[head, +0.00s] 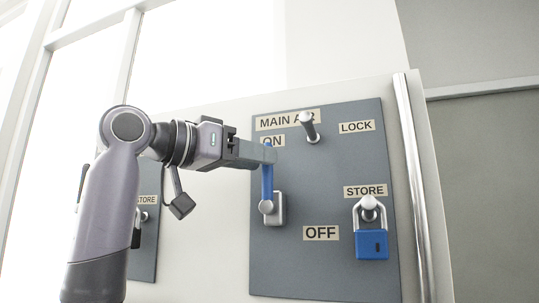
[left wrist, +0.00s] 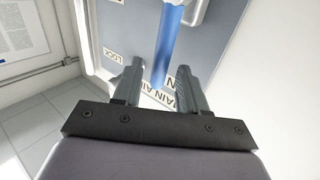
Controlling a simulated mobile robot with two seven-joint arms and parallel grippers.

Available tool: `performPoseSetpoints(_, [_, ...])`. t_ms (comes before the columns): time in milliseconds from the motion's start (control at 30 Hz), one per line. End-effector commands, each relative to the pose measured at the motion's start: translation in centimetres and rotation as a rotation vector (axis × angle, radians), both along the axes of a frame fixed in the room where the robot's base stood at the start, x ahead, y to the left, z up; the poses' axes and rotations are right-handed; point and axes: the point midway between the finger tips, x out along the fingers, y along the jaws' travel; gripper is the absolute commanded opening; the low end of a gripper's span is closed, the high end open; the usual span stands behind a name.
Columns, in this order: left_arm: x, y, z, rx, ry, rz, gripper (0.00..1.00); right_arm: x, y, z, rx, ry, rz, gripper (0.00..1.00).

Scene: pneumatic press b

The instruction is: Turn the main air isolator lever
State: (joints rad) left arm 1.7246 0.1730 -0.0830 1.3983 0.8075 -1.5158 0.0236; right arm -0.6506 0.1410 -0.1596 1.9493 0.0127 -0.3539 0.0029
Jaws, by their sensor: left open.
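The main air isolator lever (head: 267,183) is a blue bar on a grey pivot block (head: 279,209), on the grey-blue panel (head: 345,280). It stands upright, its upper end by the ON label (head: 273,141). The OFF label (head: 321,233) is lower right of the pivot. My left gripper (head: 264,152) is at the lever's upper end, partly hiding it. In the left wrist view the fingers (left wrist: 162,88) are apart, with the blue lever (left wrist: 170,45) showing between and beyond them. Contact with the lever cannot be told. My right gripper is not in view.
A blue padlock (head: 372,244) hangs on the STORE peg at the right. A grey peg (head: 309,127) sticks out near the LOCK label (head: 357,127), above the lever. A second panel (head: 148,250) is partly hidden behind my left arm. A metal rail (head: 415,180) edges the cabinet.

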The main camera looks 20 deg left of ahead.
Motion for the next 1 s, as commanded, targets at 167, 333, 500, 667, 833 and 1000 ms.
performPoseSetpoints(167, [1.9, -1.4, 0.2, -0.001, 0.002, -0.001, 0.42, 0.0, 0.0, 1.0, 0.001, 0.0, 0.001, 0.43])
performPoseSetpoints(333, [2.5, -1.8, 0.0, 0.001, 0.001, 0.001, 0.42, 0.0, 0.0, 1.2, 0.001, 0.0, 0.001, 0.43])
performPoseSetpoints(500, [2.5, -1.8, -0.1, 0.0, 0.0, 0.001, 0.42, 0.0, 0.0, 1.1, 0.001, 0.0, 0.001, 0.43])
performPoseSetpoints(667, [2.5, -1.8, 0.0, 0.0, 0.0, 0.001, 0.03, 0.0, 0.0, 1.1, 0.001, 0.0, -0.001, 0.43])
performPoseSetpoints(833, [2.5, -1.8, 0.0, 0.0, 0.0, 0.001, 0.0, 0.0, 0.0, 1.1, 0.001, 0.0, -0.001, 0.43])
performPoseSetpoints(1000, [2.5, -1.9, 0.0, 0.019, -0.001, 0.002, 0.0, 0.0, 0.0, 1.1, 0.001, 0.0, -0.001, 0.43])
